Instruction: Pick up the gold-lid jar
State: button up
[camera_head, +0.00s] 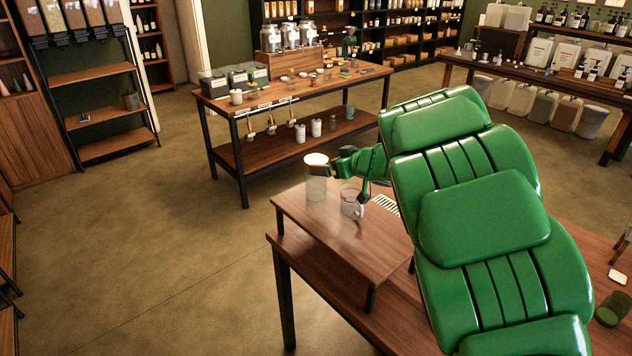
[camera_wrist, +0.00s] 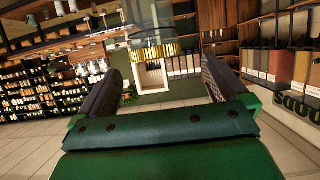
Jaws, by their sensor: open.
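The gold-lid jar stands upright near the far left corner of a raised wooden shelf (camera_head: 335,242) in the head view. Its body (camera_head: 316,188) is clear glass and its lid (camera_head: 316,160) looks bright. In the wrist view, the gold lid (camera_wrist: 155,50) appears between and beyond the two dark fingers, with clear glass above it in the picture. My gripper (camera_head: 330,170) is open at the jar's upper right side in the head view. The same gripper (camera_wrist: 165,75) shows its fingers spread wide in the wrist view. I cannot tell whether a finger touches the jar.
A clear glass mug (camera_head: 352,204) stands on the shelf just right of the jar, below my gripper. A display table (camera_head: 225,105) stands farther back. The floor on the left is clear.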

aim_at(319, 161)
jog(key=shift+w+d+x, duration=0.1)
jog(key=shift+w+x, duration=0.05)
jog(key=shift+x, duration=1.8)
jog(key=shift+w+d+x, duration=0.1)
jog(key=shift+d+x, duration=0.05)
jog(key=shift+x, duration=1.8)
jog(key=c, duration=1.5)
jog(key=shift+r, duration=0.15)
